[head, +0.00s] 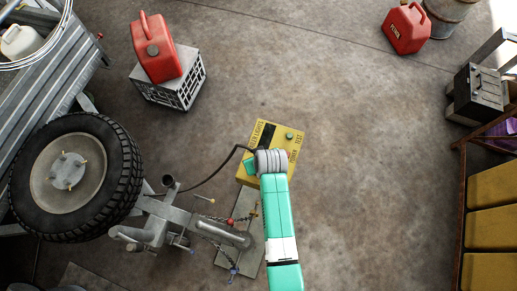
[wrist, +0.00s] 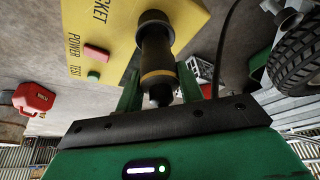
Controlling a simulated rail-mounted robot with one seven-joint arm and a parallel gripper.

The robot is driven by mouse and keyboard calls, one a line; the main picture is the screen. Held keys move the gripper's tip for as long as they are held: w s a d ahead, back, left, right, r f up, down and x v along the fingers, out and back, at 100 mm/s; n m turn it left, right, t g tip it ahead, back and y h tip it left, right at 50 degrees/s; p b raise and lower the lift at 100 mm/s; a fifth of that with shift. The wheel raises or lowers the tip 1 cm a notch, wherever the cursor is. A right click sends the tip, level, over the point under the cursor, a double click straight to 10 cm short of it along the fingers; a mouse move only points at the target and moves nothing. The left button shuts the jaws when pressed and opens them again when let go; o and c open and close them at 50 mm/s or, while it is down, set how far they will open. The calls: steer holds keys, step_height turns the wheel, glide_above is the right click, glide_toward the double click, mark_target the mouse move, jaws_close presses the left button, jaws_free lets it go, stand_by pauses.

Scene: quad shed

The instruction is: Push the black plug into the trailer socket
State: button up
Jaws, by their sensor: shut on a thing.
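In the wrist view my gripper (wrist: 160,86) is shut on the black plug (wrist: 157,52), a dark cylinder with a yellowish band near its rear. The plug points at the face of the yellow test box (wrist: 115,40). Its front end meets or overlaps a dark round socket (wrist: 154,18) there; I cannot tell how deep it sits. In the head view the yellow test box (head: 293,148) stands below my teal arm, whose grey wrist hides the plug and socket. A black cable (head: 212,172) runs left from the gripper area toward the trailer.
The trailer wheel (head: 68,172) and hitch (head: 170,222) lie to the left, with chains near my arm. A red can (head: 158,55) stands on a white crate (head: 180,92). Another red can (head: 406,30) and a black battery box (head: 477,92) are at right. Open floor lies between.

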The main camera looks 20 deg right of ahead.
steer(key=shift+f+b, duration=1.25)
steer(key=shift+f, duration=0.6)
stand_by(1.0)
steer(key=o, duration=1.6)
steer(key=shift+c, duration=0.2)
step_height(320, 180, up, 9)
steer(key=p, duration=0.9)
steer(key=shift+r, duration=0.1)
